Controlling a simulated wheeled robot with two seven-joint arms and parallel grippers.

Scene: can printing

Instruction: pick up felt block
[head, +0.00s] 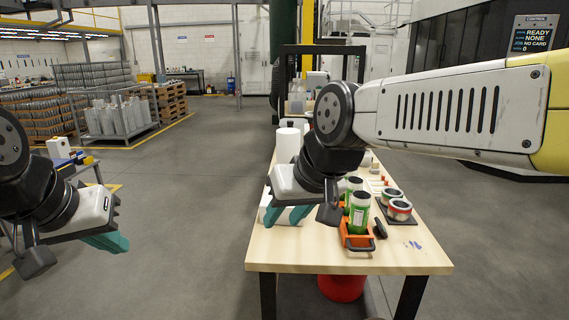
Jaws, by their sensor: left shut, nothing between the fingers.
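A small dark rounded piece (380,228) rests against the right side of the orange tray on the wooden table. It may be the felt block, but it is too small to tell. My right gripper (298,214), with teal fingers, hangs over the left part of the table, left of the orange tray and apart from the dark piece. Its fingers overlap in the picture, so I cannot tell whether they are open. My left gripper (108,242) is shut and empty, over the floor left of the table.
The orange tray (357,242) holds green cans (360,212). Shallow tins (400,208) stand on a dark mat to its right. Blue smudges (413,244) mark the table (300,257). A white roll (288,145) stands behind. The table's front edge is mostly clear.

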